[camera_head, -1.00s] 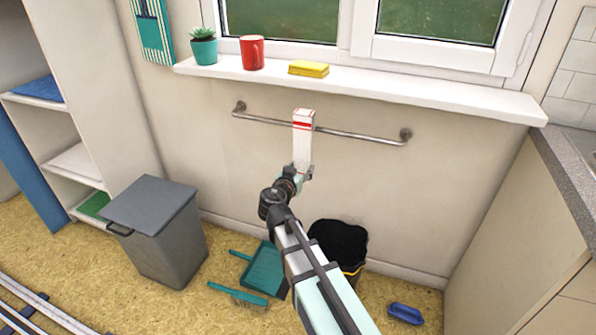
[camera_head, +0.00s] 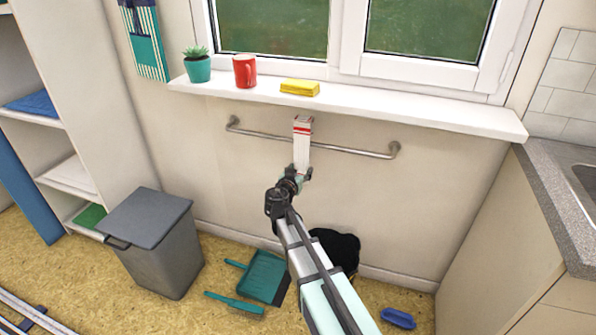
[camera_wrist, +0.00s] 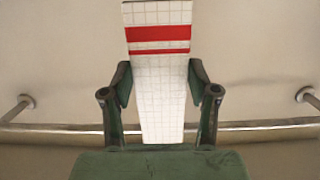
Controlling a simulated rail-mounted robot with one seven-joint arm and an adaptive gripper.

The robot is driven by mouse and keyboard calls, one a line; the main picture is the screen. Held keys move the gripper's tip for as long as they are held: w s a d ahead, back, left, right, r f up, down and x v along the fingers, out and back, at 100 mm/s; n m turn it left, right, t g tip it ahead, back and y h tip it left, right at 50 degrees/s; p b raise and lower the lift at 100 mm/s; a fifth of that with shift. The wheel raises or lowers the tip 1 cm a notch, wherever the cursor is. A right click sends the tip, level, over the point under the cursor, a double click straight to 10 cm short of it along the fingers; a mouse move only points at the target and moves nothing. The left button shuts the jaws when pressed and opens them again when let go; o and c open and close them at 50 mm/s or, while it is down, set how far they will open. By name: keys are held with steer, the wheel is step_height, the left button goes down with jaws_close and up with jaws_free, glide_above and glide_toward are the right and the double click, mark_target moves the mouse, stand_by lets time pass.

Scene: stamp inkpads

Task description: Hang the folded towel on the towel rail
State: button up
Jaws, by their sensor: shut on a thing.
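The folded towel (camera_head: 303,135) is a narrow white strip with red stripes. My gripper (camera_head: 301,172) is shut on its lower part, and the towel stands up from the fingers. The metal towel rail (camera_head: 352,150) runs along the wall below the window sill. The towel crosses in front of the rail in the head view, its top end above the bar. In the wrist view the towel (camera_wrist: 160,85) sits between the fingers (camera_wrist: 158,105) and hides the middle of the rail (camera_wrist: 60,128). I cannot tell whether it touches the bar.
The window sill (camera_head: 420,115) juts out above the rail, with a plant pot (camera_head: 198,68), red mug (camera_head: 245,70) and yellow sponge (camera_head: 300,87). The wall beside the towel is clear.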

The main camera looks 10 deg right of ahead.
step_height(320, 180, down, 7)
steer(key=b, duration=0.9)
steer(key=shift+r, duration=0.1)
stand_by(0.4)
steer(key=o, duration=1.2)
steer(key=shift+o, duration=0.2)
